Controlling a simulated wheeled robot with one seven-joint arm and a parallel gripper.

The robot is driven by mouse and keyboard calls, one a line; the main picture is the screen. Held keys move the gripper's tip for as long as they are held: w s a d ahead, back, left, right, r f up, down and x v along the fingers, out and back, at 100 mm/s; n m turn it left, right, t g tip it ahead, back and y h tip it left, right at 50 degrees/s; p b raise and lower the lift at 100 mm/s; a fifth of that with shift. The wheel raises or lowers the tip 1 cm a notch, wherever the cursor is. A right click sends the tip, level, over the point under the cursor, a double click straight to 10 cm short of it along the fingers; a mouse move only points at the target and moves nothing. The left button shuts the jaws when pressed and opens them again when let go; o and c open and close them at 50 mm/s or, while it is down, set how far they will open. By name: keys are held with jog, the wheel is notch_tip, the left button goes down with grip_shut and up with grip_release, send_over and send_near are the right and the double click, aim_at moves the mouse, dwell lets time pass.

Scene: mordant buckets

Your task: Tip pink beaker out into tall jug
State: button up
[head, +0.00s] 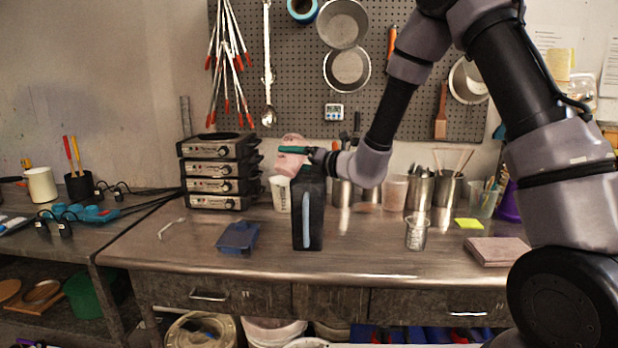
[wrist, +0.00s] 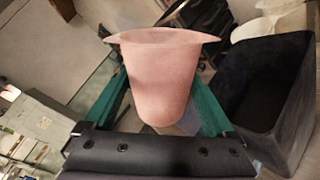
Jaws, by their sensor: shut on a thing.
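The pink beaker (head: 290,162) is held in the air above and just left of the tall jug, and looks tilted in the head view. My gripper (head: 296,150) has green fingers shut on the beaker, one on each side of it in the wrist view (wrist: 162,85). The beaker's inside and contents cannot be made out. The tall jug (head: 308,215) is dark with a pale blue strip and stands upright on the bench. In the wrist view the jug (wrist: 272,95) is right of the beaker with its open top showing, apart from it.
A white cup (head: 279,194) stands just behind and left of the jug. A blue tray (head: 238,237) lies to the left, near stacked hotplates (head: 214,171). A small glass beaker (head: 416,233) stands to the right, with metal canisters behind. The bench front is mostly clear.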

jog(key=shift+w+r+m, duration=0.1)
jog(key=shift+r+m, duration=0.15)
jog(key=shift+m, duration=0.15)
jog(key=shift+f+m, duration=0.7)
jog(key=shift+f, duration=0.35)
jog(key=shift+d+r+m+g, duration=0.1)
jog(key=shift+r+m+g, duration=0.2)
jog(key=shift+r+m, duration=0.4)
dwell(0.5)
jog(key=shift+w+f+m, duration=0.2)
jog(key=shift+f+m, duration=0.25)
jog(key=shift+m, duration=0.45)
dwell(0.6)
jog(key=shift+w+d+r+m, duration=0.5)
jog(key=shift+w+m, duration=0.15)
jog(key=shift+m, duration=0.15)
dwell(1.0)
jog(key=shift+w+d+f+m+g+p, duration=0.1)
jog(key=shift+w+f+m+g+p, duration=0.1)
jog(key=shift+f+m+g+p, duration=0.25)
dwell(0.6)
jog(key=shift+r, duration=0.2)
